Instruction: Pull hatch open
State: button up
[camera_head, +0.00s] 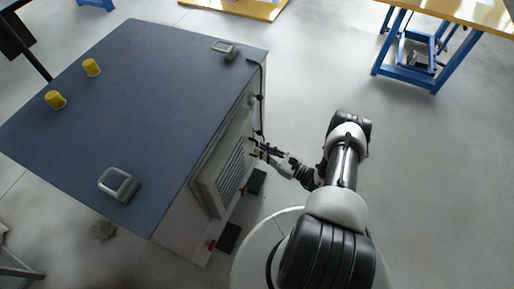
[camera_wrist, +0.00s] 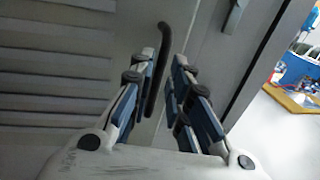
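The hatch is a light grey louvred panel (camera_head: 222,172) on the right side of a dark-topped cabinet (camera_head: 150,90). Its slats (camera_wrist: 55,88) fill the left of the wrist view. A black bar handle (camera_wrist: 162,48) stands upright near the panel's right edge. My gripper (camera_head: 254,147) is beside the hatch in the head view. In the wrist view my gripper (camera_wrist: 164,68) is open, with the handle between its two fingers. The handle is closer to the left finger, and I cannot tell whether they touch. The handle's lower end lies between the fingers.
A dark latch-like part (camera_wrist: 235,16) sits right of the handle. The cabinet top carries two yellow knobs (camera_head: 92,67) and metal handles (camera_head: 119,184). A blue-legged table (camera_head: 408,75) stands at the upper right. The floor (camera_head: 445,180) right of my arm is clear.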

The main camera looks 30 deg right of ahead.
jog(key=shift+x, duration=1.75)
jog(key=shift+c, duration=0.6)
grip_shut()
